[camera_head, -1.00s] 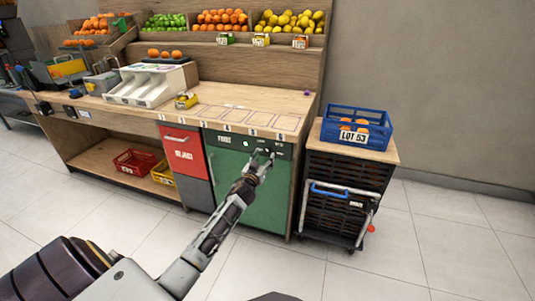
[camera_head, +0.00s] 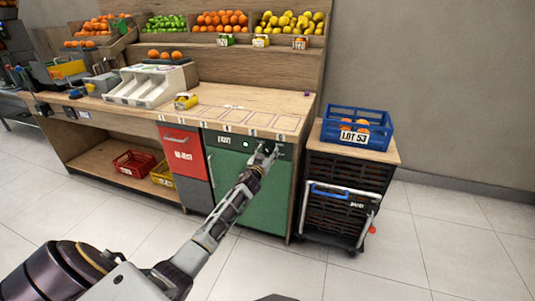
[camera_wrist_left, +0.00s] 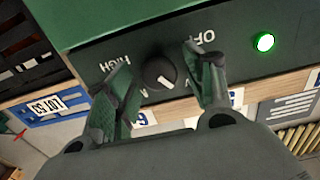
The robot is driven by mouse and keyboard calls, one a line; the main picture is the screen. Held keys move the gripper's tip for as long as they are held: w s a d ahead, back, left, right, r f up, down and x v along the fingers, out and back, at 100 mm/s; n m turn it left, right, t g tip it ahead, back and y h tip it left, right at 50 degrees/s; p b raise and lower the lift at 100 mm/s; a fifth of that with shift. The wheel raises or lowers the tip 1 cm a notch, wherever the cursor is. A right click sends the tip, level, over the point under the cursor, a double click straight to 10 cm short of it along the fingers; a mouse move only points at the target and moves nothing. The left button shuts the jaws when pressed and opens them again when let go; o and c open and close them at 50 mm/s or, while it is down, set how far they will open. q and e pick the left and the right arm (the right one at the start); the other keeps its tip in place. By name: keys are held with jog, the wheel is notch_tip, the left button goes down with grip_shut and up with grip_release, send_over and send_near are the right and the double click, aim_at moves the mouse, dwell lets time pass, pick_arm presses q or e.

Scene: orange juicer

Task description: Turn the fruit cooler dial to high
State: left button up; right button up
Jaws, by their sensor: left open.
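The fruit cooler (camera_head: 250,190) is a green cabinet under the counter, with a dark panel along its top. Its dial (camera_wrist_left: 160,74) is a round black knob with a white mark, seen in the left wrist view. The words HIGH and OFF stand on either side of it; another label is partly hidden. A green light (camera_wrist_left: 264,42) glows on the panel, also seen in the head view (camera_head: 246,144). My left gripper (camera_head: 267,150) is at the panel, open, with its fingers (camera_wrist_left: 160,80) on either side of the dial. Contact cannot be told. My right gripper is not in view.
A red reject bin (camera_head: 182,150) stands left of the cooler. A black crate cart (camera_head: 345,200) stands to the right, with a blue crate (camera_head: 370,138) of oranges on top. The counter (camera_head: 250,100) overhangs the panel. The floor in front is clear.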

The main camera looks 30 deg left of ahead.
pick_arm(q)
jog(key=c, duration=1)
